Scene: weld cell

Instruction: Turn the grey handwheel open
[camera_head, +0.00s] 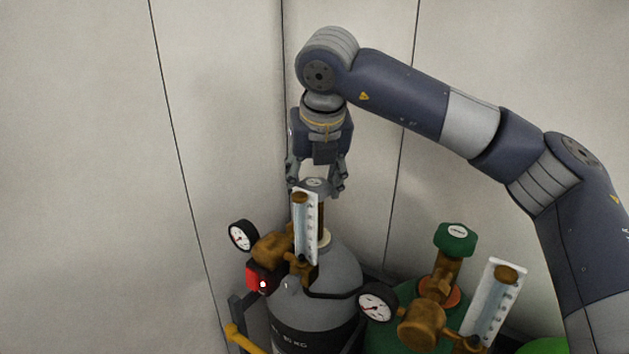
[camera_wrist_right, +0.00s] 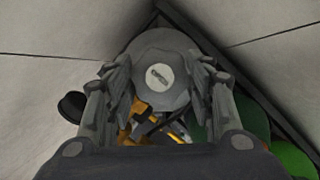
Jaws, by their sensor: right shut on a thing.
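The grey handwheel (camera_head: 316,184) sits on top of the grey gas cylinder (camera_head: 338,268), behind a flowmeter tube. My right gripper (camera_head: 317,187) comes down on it from above, with one finger on each side of the wheel. In the right wrist view the grey handwheel (camera_wrist_right: 159,77) with its small label lies between the two fingertips of my right gripper (camera_wrist_right: 163,84), which are shut on its rim. My left gripper is not in view.
A flowmeter (camera_head: 306,228), a round gauge (camera_head: 242,236) and a red part (camera_head: 262,280) sit at the grey cylinder's valve. A green handwheel (camera_head: 455,238) with another gauge (camera_head: 377,302) and flowmeter (camera_head: 494,302) stands to the right. Wall panels close in behind.

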